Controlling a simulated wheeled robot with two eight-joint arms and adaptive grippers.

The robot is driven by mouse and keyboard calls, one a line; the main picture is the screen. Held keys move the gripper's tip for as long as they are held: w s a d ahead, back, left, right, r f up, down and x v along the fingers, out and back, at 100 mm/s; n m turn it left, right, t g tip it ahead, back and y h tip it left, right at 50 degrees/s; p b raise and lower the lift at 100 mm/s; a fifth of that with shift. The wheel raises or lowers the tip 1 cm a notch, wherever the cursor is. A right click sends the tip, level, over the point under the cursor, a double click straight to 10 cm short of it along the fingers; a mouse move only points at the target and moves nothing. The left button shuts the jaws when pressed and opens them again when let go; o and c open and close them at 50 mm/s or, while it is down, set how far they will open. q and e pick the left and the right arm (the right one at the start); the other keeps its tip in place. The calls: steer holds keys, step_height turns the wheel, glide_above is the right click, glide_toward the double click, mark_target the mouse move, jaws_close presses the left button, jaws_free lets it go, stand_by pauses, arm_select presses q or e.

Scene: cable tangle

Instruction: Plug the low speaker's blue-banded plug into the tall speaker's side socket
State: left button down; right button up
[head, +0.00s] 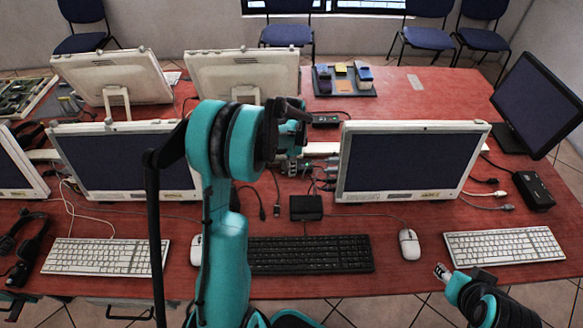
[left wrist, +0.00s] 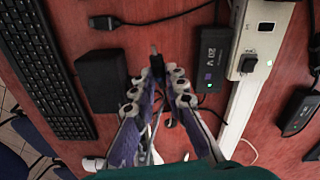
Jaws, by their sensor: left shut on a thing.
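My left gripper (head: 292,135) reaches over the middle of the desk. In the left wrist view its two fingers (left wrist: 158,77) close on a small dark plug (left wrist: 155,60), with a thin tip pointing up in the picture. No blue band shows on it. I cannot pick out a low speaker, a tall speaker or a side socket for certain. A small black box (head: 306,208) lies on the desk behind the black keyboard; it also shows left of the fingers in the left wrist view (left wrist: 103,80). My right gripper (head: 441,271) is at the desk's front edge; its jaw state is unclear.
Monitors (head: 410,165) stand on the red desk, with keyboards (head: 310,254) and a mouse (head: 409,244) in front. Loose cables (head: 262,200) lie between the monitors. Beside the fingers are a black adapter (left wrist: 214,57) and a white power strip (left wrist: 249,88).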

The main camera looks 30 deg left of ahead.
arm_select(q)
steer(key=s+a+m, duration=0.1)
steer(key=s+a, duration=0.2)
steer(key=s, duration=0.5)
steer(key=s+a+f+m, duration=0.1)
steer(key=s+a, duration=0.2)
steer(key=s, duration=0.4)
steer(key=shift+s+a+f+b, duration=0.2)
steer(key=shift+s+b, duration=0.1)
steer(key=shift+s, duration=0.1)
steer(key=shift+s+a+b, duration=0.15)
steer(key=shift+s+a, duration=0.3)
steer(key=shift+a, duration=0.2)
steer(key=shift+s+a+b, duration=0.15)
steer(key=shift+s+a, duration=0.3)
steer(key=shift+a, duration=0.2)
stand_by(1.3)
steer(key=c, duration=1.5)
jaws_free()
steer(key=shift+a, duration=0.1)
steer(key=shift+o, duration=0.2)
steer(key=shift+r, duration=0.15)
